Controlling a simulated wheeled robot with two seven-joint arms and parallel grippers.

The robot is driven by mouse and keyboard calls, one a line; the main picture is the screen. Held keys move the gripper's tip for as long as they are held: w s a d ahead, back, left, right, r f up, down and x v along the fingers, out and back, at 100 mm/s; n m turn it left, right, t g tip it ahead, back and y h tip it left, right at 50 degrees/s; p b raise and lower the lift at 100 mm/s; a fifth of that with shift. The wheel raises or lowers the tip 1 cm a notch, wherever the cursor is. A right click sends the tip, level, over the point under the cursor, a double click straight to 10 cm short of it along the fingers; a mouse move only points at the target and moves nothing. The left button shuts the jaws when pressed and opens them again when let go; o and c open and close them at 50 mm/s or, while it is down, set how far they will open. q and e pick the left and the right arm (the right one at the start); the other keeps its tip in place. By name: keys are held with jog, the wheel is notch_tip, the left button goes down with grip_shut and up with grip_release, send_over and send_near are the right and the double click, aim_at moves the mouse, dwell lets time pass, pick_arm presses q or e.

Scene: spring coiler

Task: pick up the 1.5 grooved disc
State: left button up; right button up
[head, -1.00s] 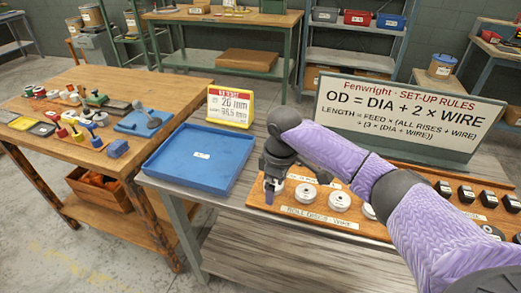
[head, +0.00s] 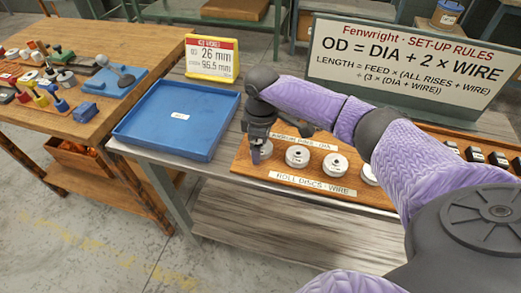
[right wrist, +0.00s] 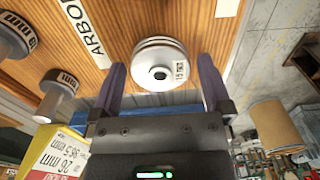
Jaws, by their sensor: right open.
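The 1.5 grooved disc (right wrist: 160,60) is a pale metal disc with grooved sides, a dark centre hole and a small label that seems to read 1.5. In the right wrist view it lies between the tips of my open right gripper (right wrist: 162,66), with visible gaps on both sides. In the head view my right gripper (head: 259,155) is down at the left end of the roll disc board (head: 310,189) and hides most of this disc (head: 265,148). My left gripper is out of view.
More discs (head: 297,156) stand in a row to the right on the board. Arbor pins (right wrist: 57,82) stand close by in the wrist view. A rules sign (head: 410,60) and job ticket (head: 212,58) stand behind.

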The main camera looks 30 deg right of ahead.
jog(key=shift+r, duration=0.15)
grip_shut()
